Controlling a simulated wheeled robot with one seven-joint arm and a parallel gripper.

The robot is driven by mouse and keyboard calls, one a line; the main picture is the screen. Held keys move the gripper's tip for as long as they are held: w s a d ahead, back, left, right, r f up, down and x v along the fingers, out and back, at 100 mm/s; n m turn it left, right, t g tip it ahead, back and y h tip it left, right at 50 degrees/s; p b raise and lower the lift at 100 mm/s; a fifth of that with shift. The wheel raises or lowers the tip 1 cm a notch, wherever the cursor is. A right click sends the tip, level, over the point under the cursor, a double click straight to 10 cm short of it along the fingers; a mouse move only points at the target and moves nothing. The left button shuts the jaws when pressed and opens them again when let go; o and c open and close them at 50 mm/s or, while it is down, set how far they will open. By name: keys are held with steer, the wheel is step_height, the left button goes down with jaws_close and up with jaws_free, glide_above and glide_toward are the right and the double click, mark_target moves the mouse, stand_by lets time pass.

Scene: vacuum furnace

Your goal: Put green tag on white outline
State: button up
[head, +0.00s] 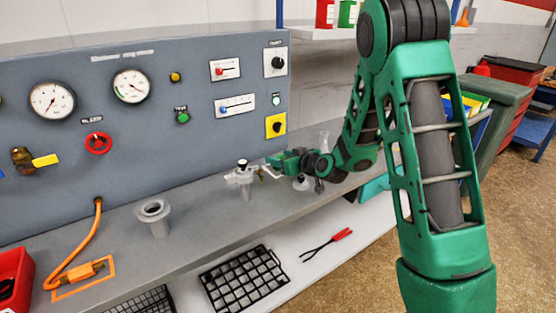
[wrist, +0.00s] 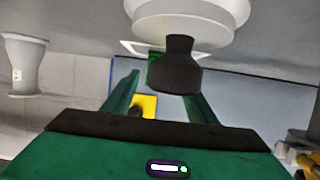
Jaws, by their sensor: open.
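The white outline (wrist: 129,47) shows in the wrist view as a pale frame behind a white fitting with a black knob (wrist: 180,70). A small green patch (wrist: 153,68) beside the outline, partly hidden by the knob, may be the green tag; I cannot tell whether it lies inside the outline. My gripper (wrist: 160,92) is open, its two green fingers apart, with the knob overlapping the gap between them in the picture. In the head view my gripper (head: 268,164) is just right of the same fitting (head: 241,175), and the tag is not clear there.
A grey flanged port (head: 153,218) stands left on the bench. An orange cable runs to an orange outline (head: 83,278). The gauge panel (head: 150,150) rises behind. A black rack (head: 243,277) and red-handled pliers (head: 327,243) lie on the lower shelf.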

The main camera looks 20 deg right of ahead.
steer(key=v, duration=1.1)
steer(key=shift+r, duration=0.1)
steer(key=s+g, duration=0.1)
steer(key=s, duration=0.1)
steer(key=s+d+g, duration=0.1)
steer(key=s, duration=0.1)
steer(key=s+g, duration=0.1)
steer(key=shift+s+d+f, duration=0.35)
steer(key=shift+s, duration=0.05)
steer(key=s+d+r+m+g+h, duration=0.1)
steer(key=s+d+m+g, duration=0.2)
steer(key=s, duration=0.8)
steer(key=s+d+r+m+g+h, duration=0.1)
steer(key=s+d+m+g, duration=0.2)
steer(key=s, duration=0.8)
steer(key=s+d+r+m+g+h, duration=0.1)
steer(key=s+d+m+g, duration=0.3)
steer(key=s, duration=0.7)
steer(key=shift+s+d+r+g+h, duration=0.3)
steer(key=shift+d+h, duration=0.3)
steer(key=shift+d, duration=0.4)
